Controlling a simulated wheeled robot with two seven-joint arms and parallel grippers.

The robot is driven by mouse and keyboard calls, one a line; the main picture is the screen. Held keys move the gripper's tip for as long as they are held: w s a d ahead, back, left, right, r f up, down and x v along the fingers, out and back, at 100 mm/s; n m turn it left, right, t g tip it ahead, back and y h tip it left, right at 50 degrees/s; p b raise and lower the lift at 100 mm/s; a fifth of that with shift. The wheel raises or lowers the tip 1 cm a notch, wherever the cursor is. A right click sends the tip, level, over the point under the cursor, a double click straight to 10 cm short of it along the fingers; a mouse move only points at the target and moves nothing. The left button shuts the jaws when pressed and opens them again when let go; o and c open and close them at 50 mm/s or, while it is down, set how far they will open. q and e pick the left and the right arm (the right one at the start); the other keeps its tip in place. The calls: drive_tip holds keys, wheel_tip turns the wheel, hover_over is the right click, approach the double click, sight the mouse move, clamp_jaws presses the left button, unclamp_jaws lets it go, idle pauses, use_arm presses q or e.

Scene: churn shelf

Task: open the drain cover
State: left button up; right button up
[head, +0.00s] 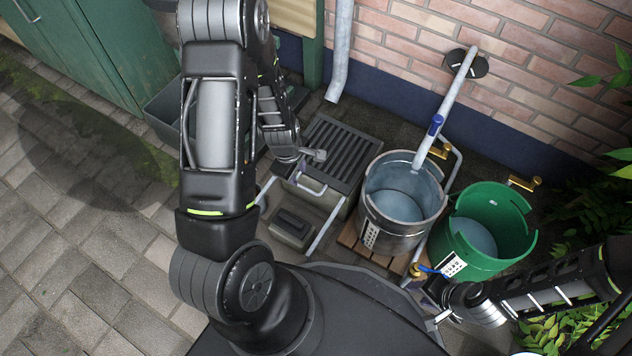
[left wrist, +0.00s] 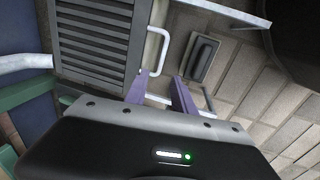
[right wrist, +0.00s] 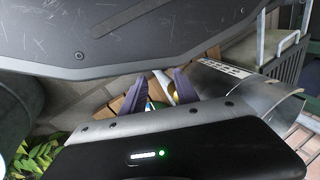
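The drain cover (head: 345,150) is a dark slatted grate on a grey box at the foot of the wall. A pale U-shaped handle (head: 311,189) sits at its front edge. The slats (left wrist: 95,42) and handle (left wrist: 163,52) also show in the left wrist view. My left gripper (head: 298,172) is at the cover's near left edge, partly hidden by my own arm. Its purple fingers (left wrist: 160,82) are apart with nothing between them, one fingertip close to the handle's end; I cannot tell whether they touch. My right gripper (right wrist: 158,80) is open, low near the buckets.
A metal bucket (head: 378,227) on a wooden pallet and a green bucket (head: 444,225) stand right of the cover. A dark block (head: 292,224) lies in front of it. Pale rails (head: 331,222) flank that block. Paving (head: 75,260) is open at left.

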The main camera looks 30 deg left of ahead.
sight(301, 186)
use_arm(q)
drive_tip(key=f+b, duration=0.1)
drive_tip(key=f, duration=0.1)
drive_tip(key=f+b, duration=0.1)
drive_tip(key=f, duration=0.1)
drive_tip(key=w+f+b, duration=0.1)
drive_tip(key=f, duration=0.1)
drive_tip(key=shift+f, duration=0.25)
drive_tip(key=shift+w+f+b, duration=0.15)
drive_tip(key=shift+f+b, duration=0.3)
drive_tip(key=shift+f, duration=0.1)
drive_tip(key=shift+c, duration=0.4)
clamp_jaws()
idle(0.6)
